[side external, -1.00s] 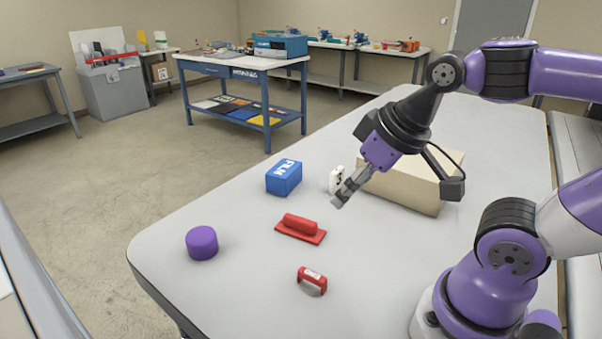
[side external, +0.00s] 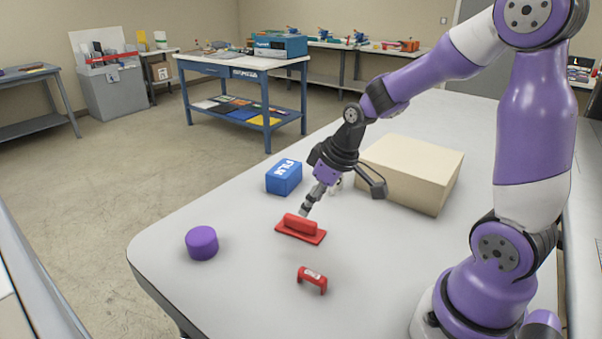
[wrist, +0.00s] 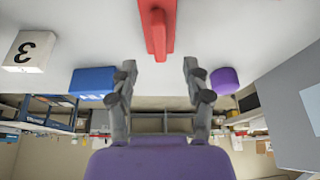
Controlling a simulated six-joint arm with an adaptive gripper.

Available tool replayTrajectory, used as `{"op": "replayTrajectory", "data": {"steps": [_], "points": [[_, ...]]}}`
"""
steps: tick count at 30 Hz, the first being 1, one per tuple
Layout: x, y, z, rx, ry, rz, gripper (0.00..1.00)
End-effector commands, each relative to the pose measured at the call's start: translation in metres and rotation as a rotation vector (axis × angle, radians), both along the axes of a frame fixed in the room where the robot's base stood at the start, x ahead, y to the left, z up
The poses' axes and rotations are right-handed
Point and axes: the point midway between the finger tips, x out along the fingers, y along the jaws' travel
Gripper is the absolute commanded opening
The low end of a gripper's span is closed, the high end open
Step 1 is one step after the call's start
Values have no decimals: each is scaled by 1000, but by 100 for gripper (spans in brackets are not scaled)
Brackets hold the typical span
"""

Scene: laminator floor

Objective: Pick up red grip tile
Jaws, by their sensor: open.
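The red grip tile (side external: 300,228) lies on the light grey table, a flat red plate with a raised rounded bar along its top. In the wrist view the red grip tile (wrist: 157,30) shows at the top centre, ahead of and between the fingertips. My gripper (side external: 305,211) is just above and behind the tile in the side view, tilted downward. The wrist view shows my gripper (wrist: 158,78) with its two fingers apart and nothing between them. I cannot tell whether a fingertip touches the tile.
A blue box (side external: 284,177) stands behind the tile, a purple cylinder (side external: 201,242) to its left, and a red handle-shaped piece (side external: 312,279) in front. A large beige box (side external: 410,170) stands at the back right. A white block (wrist: 31,51) marked 3 is partly hidden by my gripper in the side view.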

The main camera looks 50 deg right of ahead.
Motion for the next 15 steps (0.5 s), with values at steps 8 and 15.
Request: {"op": "replayTrajectory", "data": {"steps": [8, 15], "points": [[11, 2, -25, 0, 3, 0, 56], [24, 3, -52, 0, 2, 0, 56]]}}
